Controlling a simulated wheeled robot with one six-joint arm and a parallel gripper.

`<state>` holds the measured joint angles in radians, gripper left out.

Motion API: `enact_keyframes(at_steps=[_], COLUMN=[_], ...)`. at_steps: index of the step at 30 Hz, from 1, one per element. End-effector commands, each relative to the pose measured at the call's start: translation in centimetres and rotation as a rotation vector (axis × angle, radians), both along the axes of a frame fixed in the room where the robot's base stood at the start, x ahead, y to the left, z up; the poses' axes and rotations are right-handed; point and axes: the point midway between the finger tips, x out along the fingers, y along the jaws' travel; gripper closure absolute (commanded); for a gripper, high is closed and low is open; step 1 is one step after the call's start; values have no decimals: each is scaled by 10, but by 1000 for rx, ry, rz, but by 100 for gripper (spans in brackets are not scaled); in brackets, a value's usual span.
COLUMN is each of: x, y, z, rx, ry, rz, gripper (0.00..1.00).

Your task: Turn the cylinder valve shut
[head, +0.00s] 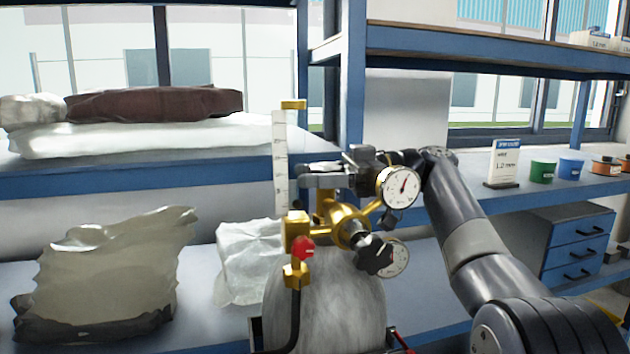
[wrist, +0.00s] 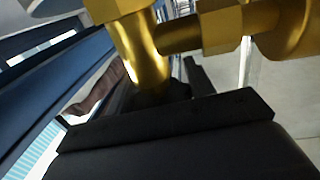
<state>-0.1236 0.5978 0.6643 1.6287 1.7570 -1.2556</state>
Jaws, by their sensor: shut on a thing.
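A grey gas cylinder (head: 325,300) stands upright in front of the bench, with a brass valve (head: 325,208) on top. A regulator with a black knob (head: 375,256), two round gauges and a red knob (head: 303,248) is fitted to the brass parts. My gripper (head: 322,178) is at the top of the valve, shut on its handle, which the jaws mostly hide. In the wrist view the brass valve stem (wrist: 145,55) runs down to the dark jaws (wrist: 165,98). How far the valve is turned cannot be seen.
The gauge (head: 400,186) sits close beside my wrist. A crumpled plastic bag (head: 100,275) lies at left, and a white one (head: 248,262) behind the cylinder. A shelf post (head: 352,80) rises behind my gripper. Blue drawers (head: 575,245) and small tubs (head: 543,171) are at right.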

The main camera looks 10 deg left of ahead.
Motion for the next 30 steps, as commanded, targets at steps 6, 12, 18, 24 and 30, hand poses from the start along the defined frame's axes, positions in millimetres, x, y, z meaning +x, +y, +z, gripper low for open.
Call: enact_keyframes(at_steps=[6,12,18,24,30], x=[1,4,6,6,6], y=[0,1,1,1,1], z=[-6,-5,-1,0,0], rx=[3,2,3,2,2], ry=[-4,-3,-1,0,0], rz=[-150,-278,-337,-341,-340], gripper=[72,72,72,72,41])
